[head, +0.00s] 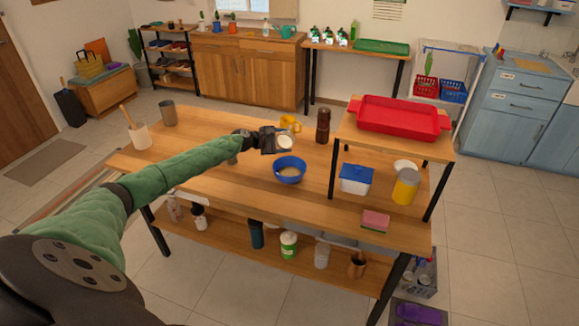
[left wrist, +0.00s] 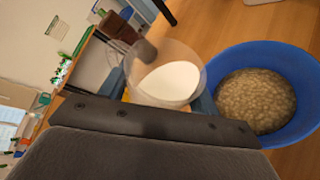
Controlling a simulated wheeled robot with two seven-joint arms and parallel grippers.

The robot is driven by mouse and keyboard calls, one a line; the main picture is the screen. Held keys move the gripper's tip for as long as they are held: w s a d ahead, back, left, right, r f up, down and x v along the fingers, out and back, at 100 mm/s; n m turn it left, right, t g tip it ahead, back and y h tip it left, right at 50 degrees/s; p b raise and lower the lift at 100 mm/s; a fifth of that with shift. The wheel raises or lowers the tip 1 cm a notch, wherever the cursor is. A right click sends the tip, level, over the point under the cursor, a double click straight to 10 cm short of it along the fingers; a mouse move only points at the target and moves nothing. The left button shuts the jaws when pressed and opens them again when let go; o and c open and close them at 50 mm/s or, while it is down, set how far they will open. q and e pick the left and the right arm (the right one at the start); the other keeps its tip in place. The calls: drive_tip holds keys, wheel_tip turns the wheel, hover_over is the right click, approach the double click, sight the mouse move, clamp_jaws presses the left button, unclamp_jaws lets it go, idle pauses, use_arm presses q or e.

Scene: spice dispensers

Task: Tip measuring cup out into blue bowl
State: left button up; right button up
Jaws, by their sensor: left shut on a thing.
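The measuring cup (left wrist: 168,80) is clear and holds white contents; it is in my left gripper's jaws in the left wrist view. In the head view the cup (head: 285,142) shows at the end of my left gripper (head: 276,141), just behind and above the blue bowl. The blue bowl (head: 290,173) stands on the wooden table and holds beige, grainy contents; it also shows in the left wrist view (left wrist: 285,130), beside the cup. The white contents are inside the cup, and no stream is visible. My right gripper is not in view.
A yellow mug (head: 291,124) and a dark brown grinder (head: 323,126) stand behind the bowl. A raised shelf with a red tray (head: 400,114) is at the right, above a blue-lidded box (head: 356,179) and a yellow canister (head: 405,187). The table's front left is mostly clear.

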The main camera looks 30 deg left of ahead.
use_arm(q)
drive_tip(key=shift+r, duration=0.1)
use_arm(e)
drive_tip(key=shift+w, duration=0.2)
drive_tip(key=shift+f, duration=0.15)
use_arm(q)
drive_tip(key=shift+r+m, duration=0.15)
drive_tip(key=shift+m, duration=0.25)
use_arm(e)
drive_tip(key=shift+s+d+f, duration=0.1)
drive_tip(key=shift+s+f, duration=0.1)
use_arm(q)
drive_tip(key=shift+t, duration=0.3)
drive_tip(key=shift+f, duration=0.2)
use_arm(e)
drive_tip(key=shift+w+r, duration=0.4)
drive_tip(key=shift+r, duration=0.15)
use_arm(q)
drive_tip(key=shift+f+m, duration=0.1)
drive_tip(key=shift+m, duration=0.2)
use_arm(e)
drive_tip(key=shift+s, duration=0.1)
use_arm(q)
drive_tip(key=shift+d+f+y+b, duration=0.1)
drive_tip(key=shift+y+b, duration=0.2)
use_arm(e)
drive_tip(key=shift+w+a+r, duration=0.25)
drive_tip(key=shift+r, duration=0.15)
